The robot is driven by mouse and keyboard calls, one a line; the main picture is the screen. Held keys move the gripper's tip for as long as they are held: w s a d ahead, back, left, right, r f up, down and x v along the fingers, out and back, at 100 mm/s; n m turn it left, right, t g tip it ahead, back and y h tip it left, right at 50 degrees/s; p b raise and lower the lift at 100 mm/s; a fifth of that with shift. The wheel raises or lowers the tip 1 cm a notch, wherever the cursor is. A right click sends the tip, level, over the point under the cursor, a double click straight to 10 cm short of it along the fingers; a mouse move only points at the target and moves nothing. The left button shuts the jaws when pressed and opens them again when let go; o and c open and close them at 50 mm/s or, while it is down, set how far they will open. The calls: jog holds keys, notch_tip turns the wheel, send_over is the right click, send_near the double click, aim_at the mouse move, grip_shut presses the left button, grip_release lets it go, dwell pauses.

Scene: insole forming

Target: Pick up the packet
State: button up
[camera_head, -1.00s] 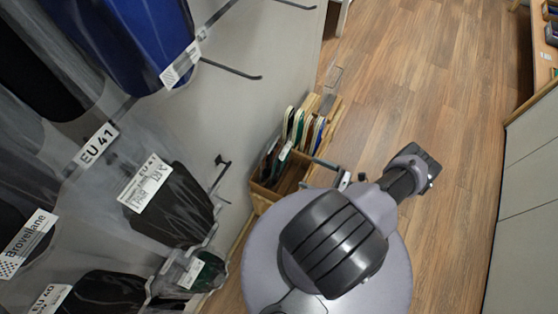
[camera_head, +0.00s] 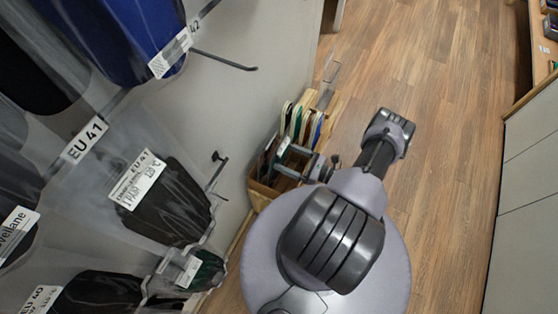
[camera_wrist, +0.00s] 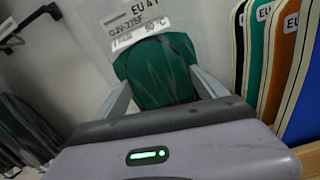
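The packet (camera_wrist: 160,75) is clear, with a dark green insole inside and a white label reading EU 41 at its top. It stands upright at the near end of a wooden box (camera_head: 262,192), where its label and dark edge show in the head view (camera_head: 283,147). My gripper (camera_head: 285,158) reaches in from the right at the box. In the wrist view, the two fingers of my gripper (camera_wrist: 160,92) are apart, one on each side of the packet's lower part. Whether they touch it I cannot tell. The packet's lower end is hidden behind my gripper body.
Several coloured insoles (camera_wrist: 282,55) stand in the box just right of my gripper. Bagged insoles (camera_head: 165,205) hang on the grey wall panel (camera_head: 245,110), with bare hooks (camera_head: 225,61) sticking out. The wooden floor (camera_head: 440,120) is clear to the right, up to grey cabinets (camera_head: 525,200).

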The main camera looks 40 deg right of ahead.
jog(key=c, duration=0.8)
jog(key=shift+o, duration=0.2)
